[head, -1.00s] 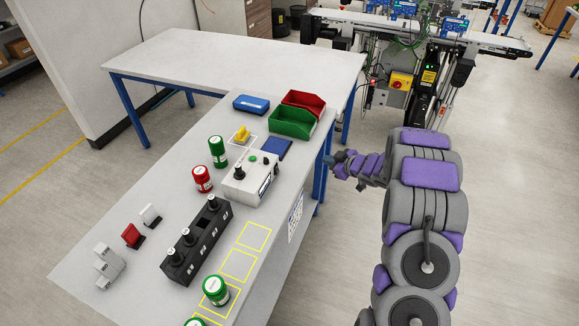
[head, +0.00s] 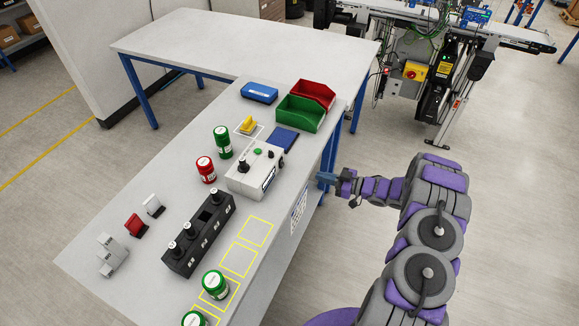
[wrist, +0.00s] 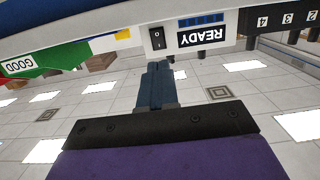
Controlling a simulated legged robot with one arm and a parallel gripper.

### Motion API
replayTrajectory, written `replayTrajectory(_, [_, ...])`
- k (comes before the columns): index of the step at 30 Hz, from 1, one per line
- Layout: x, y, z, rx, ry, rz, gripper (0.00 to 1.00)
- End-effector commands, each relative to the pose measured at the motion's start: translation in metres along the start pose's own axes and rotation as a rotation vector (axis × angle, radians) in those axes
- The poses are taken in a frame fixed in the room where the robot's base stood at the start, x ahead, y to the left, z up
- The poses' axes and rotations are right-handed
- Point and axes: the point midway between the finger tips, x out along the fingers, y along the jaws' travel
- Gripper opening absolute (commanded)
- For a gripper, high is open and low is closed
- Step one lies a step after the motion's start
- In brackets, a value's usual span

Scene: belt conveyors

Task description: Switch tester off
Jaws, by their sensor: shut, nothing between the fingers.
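The tester (head: 240,183) is a white box with a green button and black knobs on top, standing on the bench. In the wrist view its front (wrist: 222,20) appears upside down, with a READY label and a small black rocker switch (wrist: 157,38) marked I and O. I cannot tell which side of the switch is pressed. My gripper (head: 325,177) is beyond the bench's right edge, to the right of the tester. In the wrist view my gripper (wrist: 157,72) is shut and empty, its blue fingertips just below the switch in the picture, seemingly apart from it.
Green (head: 299,114) and red (head: 313,92) bins stand behind the tester. A black holder (head: 181,262) with numbered slots, and red (head: 206,172) and green (head: 222,143) jars, are near it. The bench (head: 130,232) edge lies between my arm and the tester.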

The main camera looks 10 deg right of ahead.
Motion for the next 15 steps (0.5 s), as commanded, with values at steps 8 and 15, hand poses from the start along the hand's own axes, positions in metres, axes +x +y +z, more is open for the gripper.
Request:
replayTrajectory(8, [0.003, 0.003, 0.002, 0.003, 0.003, 0.0, 0.0])
replayTrajectory(15, [0.045, 0.0, 0.001, 0.0, 0.002, -0.003, 0.0])
